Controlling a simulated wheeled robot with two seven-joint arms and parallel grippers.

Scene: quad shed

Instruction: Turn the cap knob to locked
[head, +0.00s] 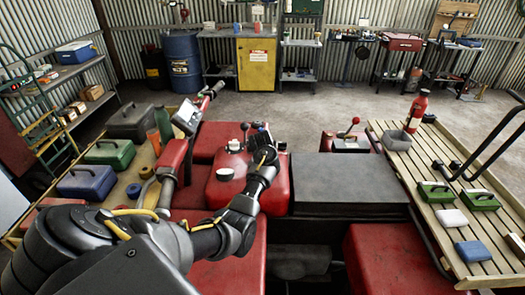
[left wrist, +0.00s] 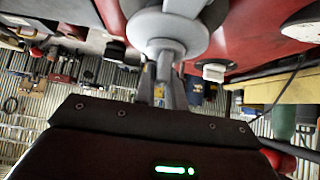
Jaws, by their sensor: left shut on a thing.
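The grey cap knob (left wrist: 165,30) sits on the red bodywork (left wrist: 250,30) and fills the top middle of the left wrist view. It has a wide round flange and a narrower part facing my gripper. My left gripper (left wrist: 164,75) is shut on this narrower part, its fingers reaching up to it. In the head view my left gripper (head: 262,142) is over the red tank of the quad (head: 225,188), and my own wrist and fingers hide much of the knob. I cannot read any lock mark. My right gripper is not in view.
A handlebar (head: 190,115) is at left. A slatted rack (head: 430,165) holds a red bottle (head: 417,108) and green boxes. The floor behind is clear.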

